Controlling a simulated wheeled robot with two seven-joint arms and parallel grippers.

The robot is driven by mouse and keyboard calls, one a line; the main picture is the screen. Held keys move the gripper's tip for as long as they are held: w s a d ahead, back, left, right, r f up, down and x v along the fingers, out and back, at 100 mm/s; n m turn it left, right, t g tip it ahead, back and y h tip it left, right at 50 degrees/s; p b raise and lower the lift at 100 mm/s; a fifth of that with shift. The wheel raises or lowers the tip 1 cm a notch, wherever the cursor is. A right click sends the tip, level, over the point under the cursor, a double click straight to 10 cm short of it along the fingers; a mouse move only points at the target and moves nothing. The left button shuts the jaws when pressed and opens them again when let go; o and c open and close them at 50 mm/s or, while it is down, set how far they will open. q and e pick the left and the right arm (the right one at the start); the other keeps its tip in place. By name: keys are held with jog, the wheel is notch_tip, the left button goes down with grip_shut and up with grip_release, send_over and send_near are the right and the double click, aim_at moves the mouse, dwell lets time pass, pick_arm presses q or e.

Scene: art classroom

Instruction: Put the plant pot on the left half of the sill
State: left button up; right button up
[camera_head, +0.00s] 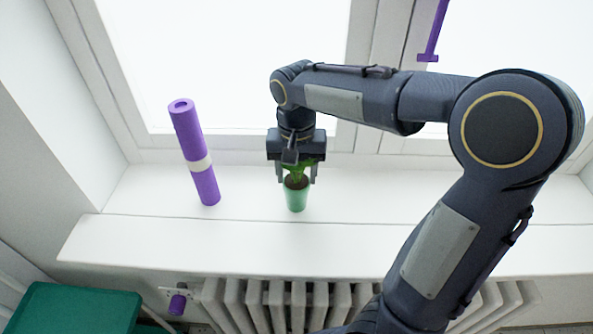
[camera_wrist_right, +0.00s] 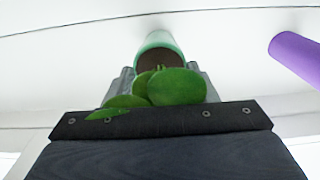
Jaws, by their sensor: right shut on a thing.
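The plant pot (camera_head: 296,199) is a small light green pot with dark soil and green leaves. It is upright at the white sill (camera_head: 150,195), left of the sill's middle and right of a purple roll. I cannot tell whether its base touches the sill. My right gripper (camera_head: 296,177) comes down from above, shut on the pot with a finger on either side of its upper part. The right wrist view shows the pot (camera_wrist_right: 158,42) beyond the leaves, between the fingers (camera_wrist_right: 160,80). My left gripper is not in view.
A purple roll (camera_head: 187,135) with a white band stands on the sill to the pot's left; it also shows in the right wrist view (camera_wrist_right: 297,55). The window is behind, a radiator (camera_head: 290,300) below. A green surface (camera_head: 75,308) is at lower left. The sill's left end is bare.

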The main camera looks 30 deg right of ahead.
jog(key=shift+f, duration=0.1)
jog(key=o, duration=1.5)
jog(key=shift+o, duration=0.2)
notch_tip(320, 180, up, 12)
jog(key=shift+r+p, duration=0.1)
jog(key=shift+p, duration=0.2)
jog(key=s+a+f+n+t+y, duration=0.2)
jog(key=s+f, duration=0.4)
jog(key=s, duration=0.2)
jog(key=s+a+f+n+t+y, duration=0.1)
jog(key=s+a+f+n+t, duration=0.1)
jog(key=s+f, duration=0.4)
jog(key=s+t, duration=0.1)
jog(key=s, duration=0.2)
jog(key=shift+n+t+y, duration=0.3)
jog(key=shift+n+y, duration=0.1)
jog(key=shift+f, duration=0.1)
